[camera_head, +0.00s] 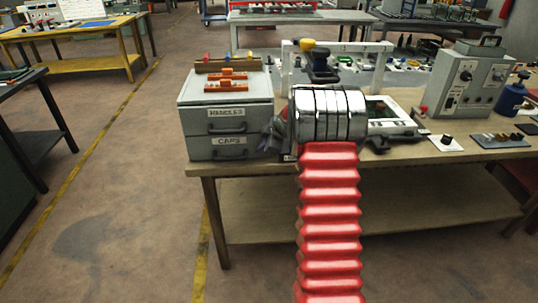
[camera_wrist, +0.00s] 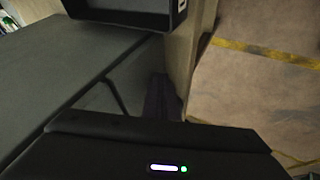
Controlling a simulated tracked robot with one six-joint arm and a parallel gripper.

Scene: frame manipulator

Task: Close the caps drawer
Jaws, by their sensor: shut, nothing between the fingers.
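The grey drawer cabinet (camera_head: 222,88) stands at the table's left end, with a handles drawer (camera_head: 227,118) above the caps drawer (camera_head: 228,147). The caps drawer front, with its label and dark handle, looks nearly in line with the front above; I cannot tell whether a small gap is left. My gripper (camera_head: 270,140) is shut and empty beside the caps drawer's right end, partly hidden by my silver wrist rings. In the wrist view my dark fingers (camera_wrist: 164,98) are near the table edge, beside a large grey surface. Contact with the drawer cannot be told.
Orange handles (camera_head: 230,80) and a brown rack lie on the cabinet. A white frame (camera_head: 382,68) and a grey control box (camera_head: 465,82) stand to the right on the table (camera_head: 430,165). A dark box-shaped frame (camera_wrist: 130,12) shows in the wrist view. Floor is clear at left.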

